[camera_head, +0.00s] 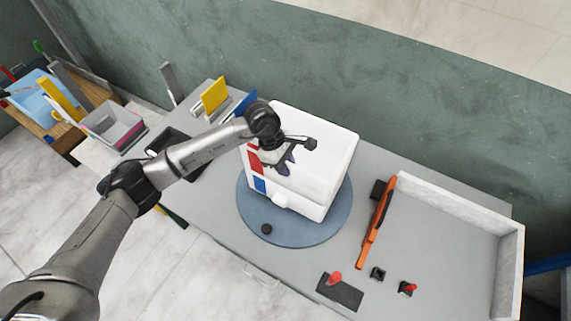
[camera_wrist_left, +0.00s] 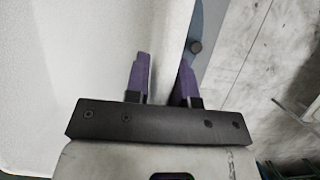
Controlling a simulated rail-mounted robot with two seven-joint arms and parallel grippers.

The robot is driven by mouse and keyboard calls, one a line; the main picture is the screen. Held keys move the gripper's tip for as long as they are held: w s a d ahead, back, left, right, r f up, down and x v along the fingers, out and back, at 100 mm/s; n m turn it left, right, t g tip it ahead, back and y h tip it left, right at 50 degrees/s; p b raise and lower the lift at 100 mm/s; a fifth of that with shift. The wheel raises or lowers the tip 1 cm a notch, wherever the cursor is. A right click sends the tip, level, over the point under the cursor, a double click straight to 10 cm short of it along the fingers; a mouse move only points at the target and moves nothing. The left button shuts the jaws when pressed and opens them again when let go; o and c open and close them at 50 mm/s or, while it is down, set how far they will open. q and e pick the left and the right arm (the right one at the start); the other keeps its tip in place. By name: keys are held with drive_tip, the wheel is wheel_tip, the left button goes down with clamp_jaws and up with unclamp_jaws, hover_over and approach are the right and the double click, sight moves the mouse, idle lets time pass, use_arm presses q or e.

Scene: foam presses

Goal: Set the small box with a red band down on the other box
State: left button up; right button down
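A white box with a red band (camera_head: 255,160) sits on top of another white box with a blue band (camera_head: 260,185). A faint seam shows between the two, and they look stacked and level. My left gripper (camera_head: 287,164) is over the front edge of the upper box. In the left wrist view its two purple fingers (camera_wrist_left: 163,72) stand apart, with a gap between them. A white surface (camera_wrist_left: 70,60) fills the left of that view, and its edge runs behind the fingers. Whether the fingertips touch the box is hidden. My right gripper is not in view.
The boxes stand on a round blue plate (camera_head: 275,235) on the grey table (camera_head: 225,215). To the right are an orange tool (camera_head: 378,225), red-knobbed controls (camera_head: 335,278) and a white low wall (camera_head: 440,195). Yellow and blue panels (camera_head: 215,95) stand behind left.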

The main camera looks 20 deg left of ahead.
use_arm(q)
drive_tip(key=o, duration=0.4)
drive_tip(key=shift+r, duration=0.1)
drive_tip(key=b+v, duration=0.2)
drive_tip(key=v, duration=1.1)
drive_tip(key=shift+a+r, duration=0.15)
drive_tip(key=shift+r, duration=0.15)
